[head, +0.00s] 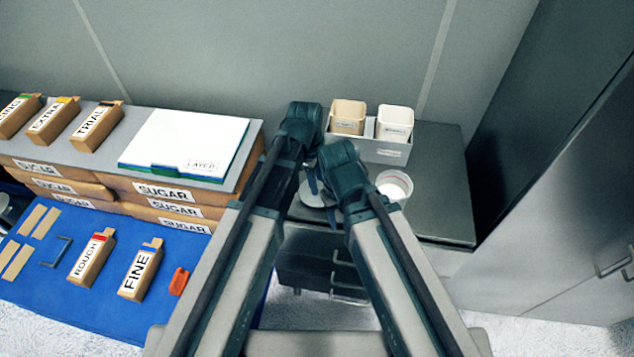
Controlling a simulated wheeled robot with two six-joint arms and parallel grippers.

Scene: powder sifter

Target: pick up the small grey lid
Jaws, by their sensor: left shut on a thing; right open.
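The small grey lid (309,198) shows as a pale round disc between my two arms, above the dark cabinet top, partly covered by my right wrist. My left gripper (312,182) points down at the disc and is shut on it; the exact contact is partly hidden. My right gripper (335,212) is low beside the disc, open, with its fingers mostly hidden by its own wrist. A round white tub (394,184) with pale contents stands right of my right wrist.
Sugar boxes (165,192) and a white board (185,142) are at left. A blue mat (60,305) holds packets. The cabinet top (440,190) is clear at right.

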